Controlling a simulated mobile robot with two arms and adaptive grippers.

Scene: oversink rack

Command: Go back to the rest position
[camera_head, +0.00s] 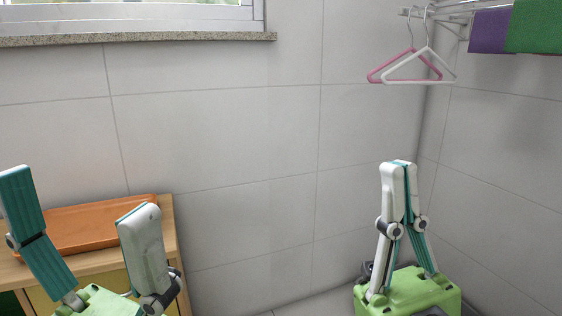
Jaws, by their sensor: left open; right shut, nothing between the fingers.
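My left gripper (80,192) is at the lower left, its two fingers wide apart with nothing between them. It is in front of a wooden cabinet and an orange tray, and it hides part of both. My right gripper (398,164) is at the lower right, pointing up, with its fingertips together and nothing held. It stands in front of the bare tiled wall near the corner, well below the hangers.
The orange tray (100,222) lies on the wooden cabinet (167,225). A pink hanger (375,76) and a white hanger (418,81) hang from a wall rack (448,12) with purple (488,32) and green (535,27) cloths. A window sill (140,37) is upper left. Space between my grippers is clear.

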